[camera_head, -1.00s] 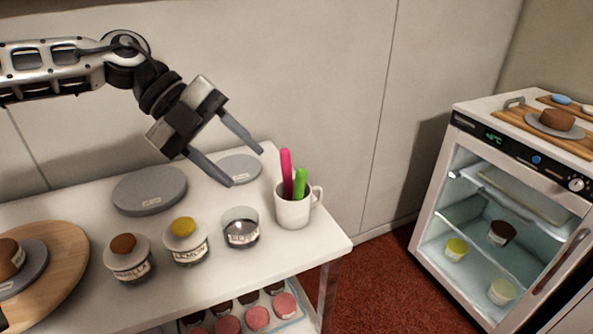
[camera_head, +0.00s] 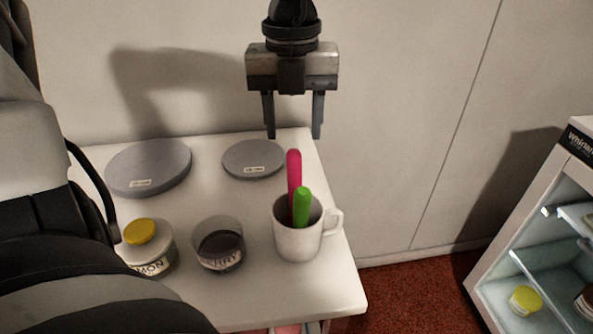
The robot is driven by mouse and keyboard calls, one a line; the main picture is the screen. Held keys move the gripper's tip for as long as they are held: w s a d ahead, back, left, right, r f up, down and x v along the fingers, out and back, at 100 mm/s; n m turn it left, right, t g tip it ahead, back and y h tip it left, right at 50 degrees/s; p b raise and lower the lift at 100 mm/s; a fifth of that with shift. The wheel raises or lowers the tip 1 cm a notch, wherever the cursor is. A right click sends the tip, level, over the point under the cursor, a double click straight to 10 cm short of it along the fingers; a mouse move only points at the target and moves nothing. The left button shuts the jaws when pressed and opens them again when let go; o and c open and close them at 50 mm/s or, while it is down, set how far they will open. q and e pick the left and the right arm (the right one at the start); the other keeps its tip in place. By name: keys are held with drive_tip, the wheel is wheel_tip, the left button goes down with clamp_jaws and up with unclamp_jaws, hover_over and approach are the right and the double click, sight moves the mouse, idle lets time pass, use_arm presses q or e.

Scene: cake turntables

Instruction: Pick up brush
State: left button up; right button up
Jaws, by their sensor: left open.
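A white mug (camera_head: 297,243) stands near the right end of the white table. Two handles stick up out of it: a pink one (camera_head: 293,172) and a green one (camera_head: 302,205). Their lower ends are hidden inside the mug, so I cannot tell which is the brush. My left gripper (camera_head: 293,135) is open and empty, with its fingers pointing down. It appears above and behind the mug, with the tip of the pink handle just below the gap between its fingers. My right gripper is out of view.
A lemon jar with a yellow top (camera_head: 141,232) and an open berry jar (camera_head: 218,250) stand left of the mug. Two grey discs (camera_head: 150,170) (camera_head: 253,160) lie behind them. A fridge (camera_head: 545,240) stands at right. My arm covers the left side.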

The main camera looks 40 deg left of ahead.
sight(294, 151)
use_arm(q)
drive_tip(key=shift+s+d+f, duration=0.1)
drive_tip(key=shift+f, duration=1.6)
drive_tip(key=shift+s+d+f, duration=0.1)
drive_tip(key=shift+f, duration=1.6)
clamp_jaws()
